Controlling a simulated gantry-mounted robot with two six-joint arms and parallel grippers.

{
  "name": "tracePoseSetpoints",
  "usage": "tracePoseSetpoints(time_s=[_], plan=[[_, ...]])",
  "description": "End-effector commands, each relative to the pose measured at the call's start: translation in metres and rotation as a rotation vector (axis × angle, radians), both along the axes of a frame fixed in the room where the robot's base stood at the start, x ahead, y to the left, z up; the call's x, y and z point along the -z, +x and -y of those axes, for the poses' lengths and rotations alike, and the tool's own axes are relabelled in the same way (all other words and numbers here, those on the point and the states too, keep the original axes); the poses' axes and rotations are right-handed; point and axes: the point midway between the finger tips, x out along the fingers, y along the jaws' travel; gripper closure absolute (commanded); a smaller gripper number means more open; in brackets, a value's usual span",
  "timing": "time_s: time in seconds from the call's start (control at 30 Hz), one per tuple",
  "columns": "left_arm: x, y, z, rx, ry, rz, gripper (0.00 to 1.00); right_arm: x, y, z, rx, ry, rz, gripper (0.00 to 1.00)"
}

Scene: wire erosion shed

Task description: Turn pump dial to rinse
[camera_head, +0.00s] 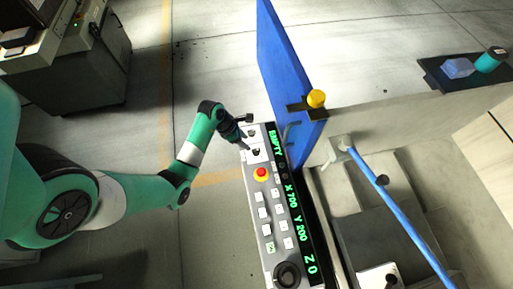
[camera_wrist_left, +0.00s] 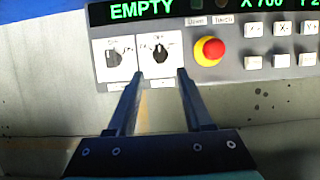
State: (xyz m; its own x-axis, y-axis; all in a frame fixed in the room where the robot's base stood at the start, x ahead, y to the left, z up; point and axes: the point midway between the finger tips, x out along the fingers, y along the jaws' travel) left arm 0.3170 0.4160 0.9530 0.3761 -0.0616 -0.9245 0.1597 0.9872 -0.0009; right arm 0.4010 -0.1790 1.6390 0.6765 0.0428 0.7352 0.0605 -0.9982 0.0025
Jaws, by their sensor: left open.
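A grey control panel (camera_head: 252,195) carries two black rotary dials on white plates. In the left wrist view, the left dial (camera_wrist_left: 114,56) and the right dial (camera_wrist_left: 160,53) sit side by side under a green "EMPTY" readout (camera_wrist_left: 142,9). The small print around them is too blurred to tell which is the pump dial or where rinse lies. My left gripper (camera_wrist_left: 160,74) is open, its two fingertips below and to either side of the right dial; contact cannot be told. In the head view, my left gripper (camera_head: 246,143) is at the panel's upper end. My right gripper is not in view.
A red emergency-stop button (camera_wrist_left: 209,50) on a yellow base is just right of the dials, with several white keys (camera_wrist_left: 257,30) beyond. A blue door (camera_head: 285,75) stands behind the panel. A blue rail (camera_head: 400,205) crosses the machine tank. Floor left of the panel is clear.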

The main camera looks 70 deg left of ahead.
Motion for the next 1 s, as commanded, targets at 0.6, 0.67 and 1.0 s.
tracePoseSetpoints(time_s=[0.6,0.67,1.0], plan=[[0.089,0.036,0.006,0.0,0.001,0.001,0.49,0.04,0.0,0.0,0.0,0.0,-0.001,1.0],[0.088,0.036,0.006,0.0,0.001,0.001,0.49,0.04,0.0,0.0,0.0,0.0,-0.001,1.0],[0.088,0.036,0.006,0.001,0.001,0.001,0.88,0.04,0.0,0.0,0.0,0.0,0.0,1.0]])
